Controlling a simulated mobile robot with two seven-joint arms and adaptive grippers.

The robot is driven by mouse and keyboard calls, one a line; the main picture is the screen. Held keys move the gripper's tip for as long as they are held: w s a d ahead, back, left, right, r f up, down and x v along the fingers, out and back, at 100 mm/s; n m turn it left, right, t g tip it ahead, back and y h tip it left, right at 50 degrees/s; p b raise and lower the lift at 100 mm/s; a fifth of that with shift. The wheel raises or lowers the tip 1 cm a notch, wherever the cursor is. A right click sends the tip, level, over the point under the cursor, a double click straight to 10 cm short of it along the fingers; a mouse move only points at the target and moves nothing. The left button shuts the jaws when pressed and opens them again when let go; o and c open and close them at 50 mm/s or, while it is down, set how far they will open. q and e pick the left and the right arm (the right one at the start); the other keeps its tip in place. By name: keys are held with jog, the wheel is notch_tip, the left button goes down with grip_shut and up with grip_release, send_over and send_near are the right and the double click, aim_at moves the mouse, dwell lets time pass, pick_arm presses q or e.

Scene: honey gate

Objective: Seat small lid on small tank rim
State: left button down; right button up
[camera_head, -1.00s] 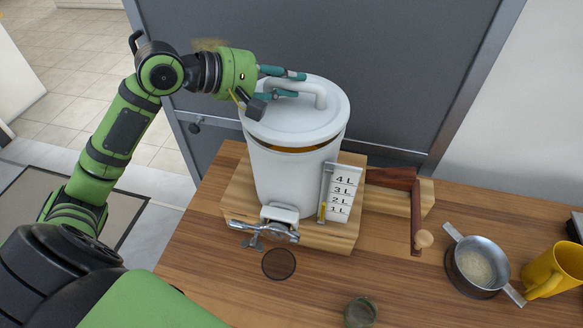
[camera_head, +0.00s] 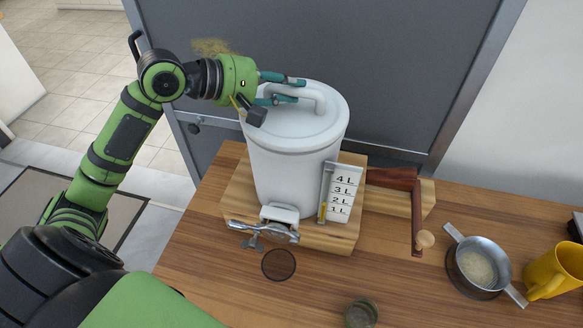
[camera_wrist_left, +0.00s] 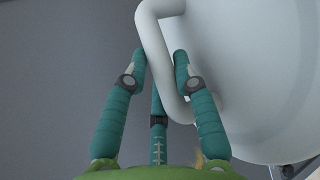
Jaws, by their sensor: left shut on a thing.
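The small tank (camera_head: 293,178) is a white cylinder standing on a wooden block, with a metal tap low at its front. The white small lid (camera_head: 308,128) lies on its rim, and no gap shows between them from this side. My left gripper (camera_head: 299,90) reaches in from the left and is shut on the lid's arched handle (camera_head: 319,98). In the left wrist view the fingers (camera_wrist_left: 158,62) stand on both sides of the white handle (camera_wrist_left: 153,35). The far side of the rim is hidden. My right gripper is not in view.
A level scale (camera_head: 341,195) stands at the tank's right front. A wooden crank (camera_head: 416,215), a metal strainer pot (camera_head: 478,266) and a yellow mug (camera_head: 553,270) are to the right. A small jar (camera_head: 360,312) sits at the front. A grey panel (camera_head: 400,70) rises behind.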

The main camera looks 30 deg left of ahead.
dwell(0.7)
pick_arm(q)
jog(key=shift+r+p, duration=0.1)
jog(key=shift+p, duration=0.4)
jog(key=shift+f, duration=0.6)
dwell(0.7)
jog(key=shift+p, duration=0.65)
jog(key=shift+f, duration=0.1)
